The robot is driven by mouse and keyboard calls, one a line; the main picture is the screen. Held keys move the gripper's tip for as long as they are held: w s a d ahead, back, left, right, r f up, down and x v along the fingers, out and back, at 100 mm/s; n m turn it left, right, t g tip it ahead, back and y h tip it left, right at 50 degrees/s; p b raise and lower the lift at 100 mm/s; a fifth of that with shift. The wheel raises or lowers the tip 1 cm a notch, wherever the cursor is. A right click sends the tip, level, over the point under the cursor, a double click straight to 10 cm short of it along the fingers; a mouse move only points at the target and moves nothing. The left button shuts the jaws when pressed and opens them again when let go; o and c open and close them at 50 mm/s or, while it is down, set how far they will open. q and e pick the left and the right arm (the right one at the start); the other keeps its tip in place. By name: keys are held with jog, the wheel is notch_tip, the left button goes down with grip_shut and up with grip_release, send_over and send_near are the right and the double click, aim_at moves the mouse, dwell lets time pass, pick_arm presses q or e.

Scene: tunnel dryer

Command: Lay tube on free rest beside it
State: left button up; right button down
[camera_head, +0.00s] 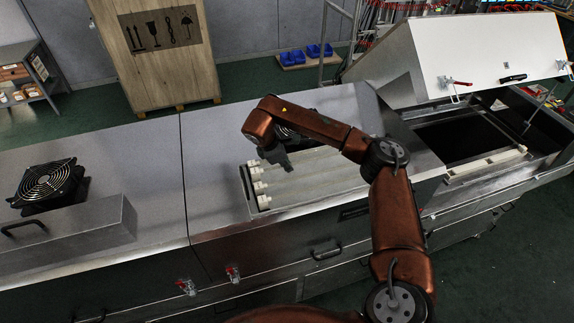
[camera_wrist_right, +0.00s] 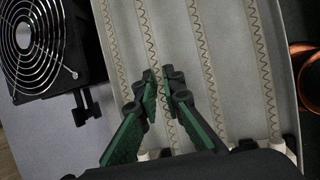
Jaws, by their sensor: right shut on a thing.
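My right gripper (camera_head: 284,163) is over the left end of an open bay (camera_head: 243,180) in the metal machine top. The bay holds several long tubes with white end pieces (camera_head: 258,187), side by side. In the wrist view the green-padded fingers (camera_wrist_right: 166,76) are closed around a clear tube with a coiled wire inside (camera_wrist_right: 145,28). Another coil tube (camera_wrist_right: 110,35) lies to its left, and two more (camera_wrist_right: 199,40) lie to its right. The fingers hide part of the held tube. I cannot tell whether it touches its rests or which rest is free. My left gripper is not in view.
A fan (camera_head: 50,184) stands on the machine top at left, behind a metal box with a handle (camera_head: 75,222). A raised white lid (camera_head: 490,55) stands over another opening at right. A wooden crate (camera_head: 155,50) is behind.

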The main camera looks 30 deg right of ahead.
jog(key=shift+f+b, duration=0.7)
jog(key=shift+f, duration=0.15)
jog(key=c, duration=2)
grip_release()
jog(key=v, duration=1.2)
